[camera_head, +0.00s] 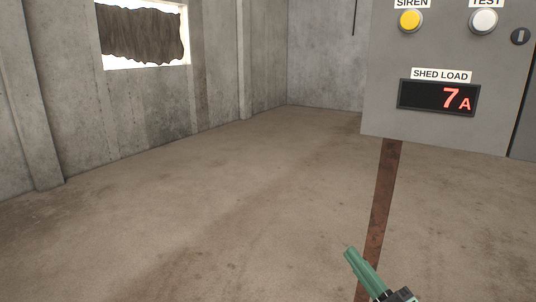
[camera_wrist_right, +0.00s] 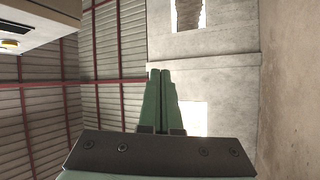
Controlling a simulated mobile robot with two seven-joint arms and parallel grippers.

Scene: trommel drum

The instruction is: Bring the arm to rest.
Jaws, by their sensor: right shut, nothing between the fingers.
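My right gripper (camera_head: 349,252) shows at the bottom of the head view, with green fingers pointing up and left. It is in front of the lower part of a rusty post and below the grey control box. In the right wrist view the green fingers (camera_wrist_right: 160,72) lie side by side, shut with nothing between them. They touch nothing that I can see. My left gripper is in neither view.
The grey control box (camera_head: 380,60) stands at the right on a rusty post (camera_head: 384,200). It has a yellow SIREN button (camera_head: 410,21), a white TEST button (camera_head: 484,21) and a SHED LOAD display (camera_head: 438,98) reading 7A. Open concrete floor (camera_head: 200,220) spreads left.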

